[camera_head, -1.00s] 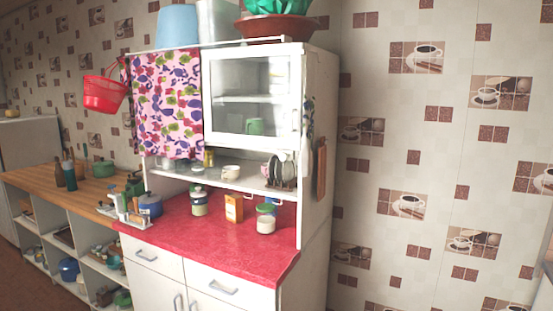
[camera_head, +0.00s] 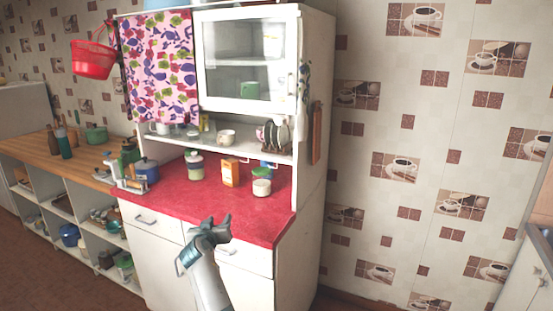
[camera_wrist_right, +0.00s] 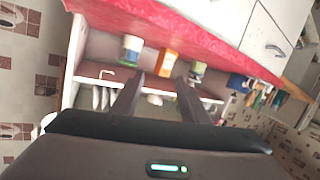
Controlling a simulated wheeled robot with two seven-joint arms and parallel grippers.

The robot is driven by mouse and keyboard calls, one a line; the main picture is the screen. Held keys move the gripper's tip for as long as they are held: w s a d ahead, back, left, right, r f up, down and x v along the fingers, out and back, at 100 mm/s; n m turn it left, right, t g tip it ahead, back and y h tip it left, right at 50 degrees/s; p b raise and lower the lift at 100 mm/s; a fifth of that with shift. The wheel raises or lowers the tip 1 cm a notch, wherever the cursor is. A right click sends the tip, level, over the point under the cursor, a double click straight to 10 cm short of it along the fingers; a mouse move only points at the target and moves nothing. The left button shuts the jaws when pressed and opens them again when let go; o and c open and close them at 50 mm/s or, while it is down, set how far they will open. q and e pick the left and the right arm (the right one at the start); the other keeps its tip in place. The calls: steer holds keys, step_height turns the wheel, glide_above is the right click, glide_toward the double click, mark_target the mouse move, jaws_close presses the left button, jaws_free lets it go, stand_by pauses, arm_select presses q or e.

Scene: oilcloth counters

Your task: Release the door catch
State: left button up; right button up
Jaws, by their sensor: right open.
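The white glazed cabinet door (camera_head: 247,107) is closed in the upper part of the white cupboard. A small pale fitting (camera_head: 291,86) shows at its right edge; it is too small to tell whether it is the catch. My right gripper (camera_head: 213,226) is low in front of the cupboard's drawers, below and apart from the glazed door. In the right wrist view its two dark fingers are apart, and the gripper (camera_wrist_right: 157,88) is empty. That view shows the cupboard upside down, without the glazed door. My left gripper is not in view.
The red counter (camera_head: 215,205) carries an orange box (camera_head: 230,173), a green-topped jar (camera_head: 194,166) and a glass jar (camera_head: 262,187). A floral cloth (camera_head: 160,70) hangs left of the glazed door. A wooden board (camera_head: 315,135) hangs on the cupboard's right side.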

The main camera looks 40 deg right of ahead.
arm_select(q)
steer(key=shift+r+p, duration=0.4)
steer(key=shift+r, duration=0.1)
arm_select(e)
steer(key=s+d+r+m+g+h, duration=0.1)
steer(key=s+d+r+m+h, duration=0.1)
steer(key=r, duration=0.8)
steer(key=s+d+r+m+g+h, duration=0.1)
steer(key=s+d+r+m+h, duration=0.1)
steer(key=r, duration=0.7)
steer(key=s+d+r+m+g+h, duration=0.2)
steer(key=d+r+m, duration=0.3)
steer(key=r, duration=0.5)
steer(key=shift+s+d+r, duration=0.25)
steer(key=shift+s+r, duration=0.1)
steer(key=shift+s, duration=0.45)
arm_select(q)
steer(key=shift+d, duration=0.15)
